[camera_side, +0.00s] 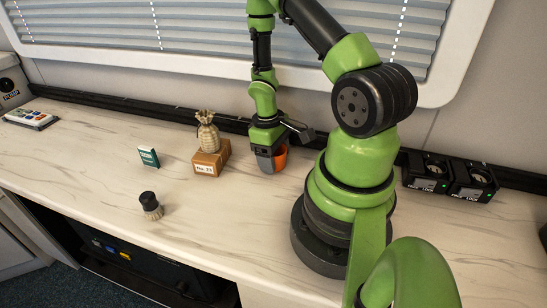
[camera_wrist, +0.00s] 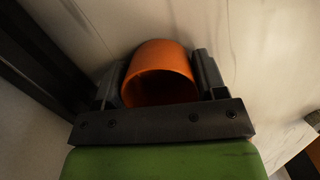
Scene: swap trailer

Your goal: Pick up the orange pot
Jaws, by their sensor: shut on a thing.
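The orange pot (camera_side: 281,158) is at the back of the counter, close to the dark rail, and is partly hidden behind my gripper (camera_side: 268,160) in the side view. In the wrist view the orange pot (camera_wrist: 162,72) shows its open mouth toward the camera. The two dark fingers of my gripper (camera_wrist: 160,80) stand on its left and right sides, shut on it. Whether the pot touches the counter or is lifted slightly, I cannot tell.
Left of my gripper, a sack (camera_side: 207,135) tied at the top sits on a cardboard box (camera_side: 211,161). A small green-and-white box (camera_side: 149,156) and a brush (camera_side: 150,205) stand farther left. Dark rail (camera_side: 120,103) runs along the wall. Two black lock units (camera_side: 448,176) are at right.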

